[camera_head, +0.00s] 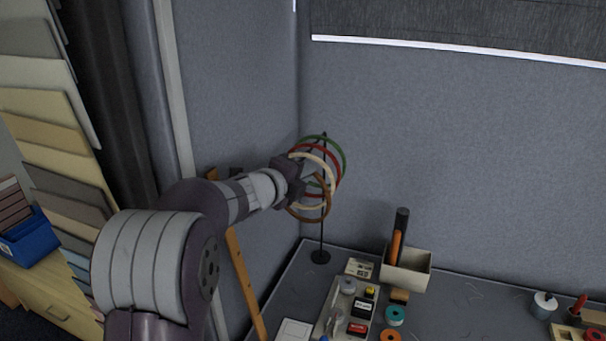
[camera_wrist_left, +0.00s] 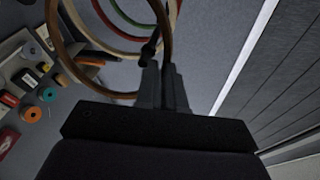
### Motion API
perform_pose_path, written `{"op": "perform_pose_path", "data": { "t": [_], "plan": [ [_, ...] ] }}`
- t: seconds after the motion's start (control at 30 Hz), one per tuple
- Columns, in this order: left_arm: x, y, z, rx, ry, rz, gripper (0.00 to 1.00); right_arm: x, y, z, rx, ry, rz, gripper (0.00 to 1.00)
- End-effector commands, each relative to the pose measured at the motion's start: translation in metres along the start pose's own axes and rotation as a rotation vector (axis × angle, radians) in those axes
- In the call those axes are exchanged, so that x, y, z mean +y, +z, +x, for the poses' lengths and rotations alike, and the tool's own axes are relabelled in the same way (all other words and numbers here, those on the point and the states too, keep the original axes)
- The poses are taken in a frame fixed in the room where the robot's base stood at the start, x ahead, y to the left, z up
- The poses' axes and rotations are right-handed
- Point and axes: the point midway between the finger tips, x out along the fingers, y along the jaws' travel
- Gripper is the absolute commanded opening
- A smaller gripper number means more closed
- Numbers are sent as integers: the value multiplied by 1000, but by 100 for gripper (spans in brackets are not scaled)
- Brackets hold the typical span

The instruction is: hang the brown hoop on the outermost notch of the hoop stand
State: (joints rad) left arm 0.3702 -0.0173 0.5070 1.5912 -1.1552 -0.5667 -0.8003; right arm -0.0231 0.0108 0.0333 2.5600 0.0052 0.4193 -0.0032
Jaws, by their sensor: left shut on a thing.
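The hoop stand (camera_head: 322,238) rises from a round base at the table's back left corner. Green (camera_head: 343,152), red and cream hoops hang near its top. My left gripper (camera_head: 308,174) is at the stand's upper part, its fingers partly hidden among the hoops. It is shut on the brown hoop (camera_head: 327,205), which hangs below and around the fingers. In the left wrist view the brown hoop (camera_wrist_left: 63,57) loops in front of the other hoops and meets the closed fingers (camera_wrist_left: 160,72). A dark knob, probably the stand's arm end, shows beside the fingertips. Whether the hoop touches the stand is unclear. My right gripper is not in view.
A beige box (camera_head: 408,272) with upright tools stands right of the stand. A tray (camera_head: 327,318) of small items, tape rolls (camera_head: 396,316) and cards lie in front. Grey wall panels close off the back. The table's middle right is mostly clear.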

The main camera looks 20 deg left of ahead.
Motion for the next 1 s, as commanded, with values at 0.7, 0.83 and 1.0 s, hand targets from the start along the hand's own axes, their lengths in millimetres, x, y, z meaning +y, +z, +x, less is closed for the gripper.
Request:
{"op": "perform_pose_path", "data": {
  "t": [0.7,0.83,1.0],
  "plan": [
    [0,0,-1,0,0,0,38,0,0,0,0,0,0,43],
    [0,1,-14,-4,-1,0,38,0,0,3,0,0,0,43],
    [1,1,-52,-6,-2,2,38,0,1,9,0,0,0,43]
  ]
}}
